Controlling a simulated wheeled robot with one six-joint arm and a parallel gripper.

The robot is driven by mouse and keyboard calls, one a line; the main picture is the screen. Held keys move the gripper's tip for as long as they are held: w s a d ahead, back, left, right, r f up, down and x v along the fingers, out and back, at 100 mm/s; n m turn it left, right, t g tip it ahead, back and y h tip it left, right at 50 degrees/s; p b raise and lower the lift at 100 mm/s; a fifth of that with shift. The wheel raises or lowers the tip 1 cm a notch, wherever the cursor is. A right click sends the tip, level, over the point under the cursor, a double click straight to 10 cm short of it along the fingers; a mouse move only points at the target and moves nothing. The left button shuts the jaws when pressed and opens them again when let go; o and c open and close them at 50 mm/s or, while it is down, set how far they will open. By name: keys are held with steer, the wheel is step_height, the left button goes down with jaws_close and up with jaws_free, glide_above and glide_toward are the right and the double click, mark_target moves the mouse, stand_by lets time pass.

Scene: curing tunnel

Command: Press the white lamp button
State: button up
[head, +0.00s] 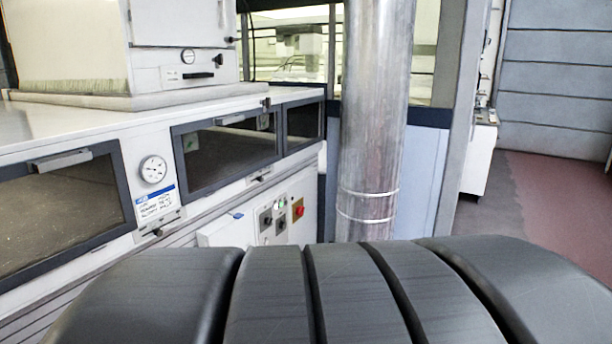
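The small control panel (273,219) is on the white lower front of the long machine, just left of the metal column. It carries a red button (299,211) on a yellowish plate, a small green spot and dark round controls. The controls are too small for me to tell which one is the white lamp button. My gripper is not in view.
A thick metal column (372,120) stands right of the panel. The white machine (105,135) with dark windows and a gauge (153,170) runs along the left. Reddish floor (560,205) is open at right. Dark grey rounded segments fill the bottom foreground, hiding what lies below.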

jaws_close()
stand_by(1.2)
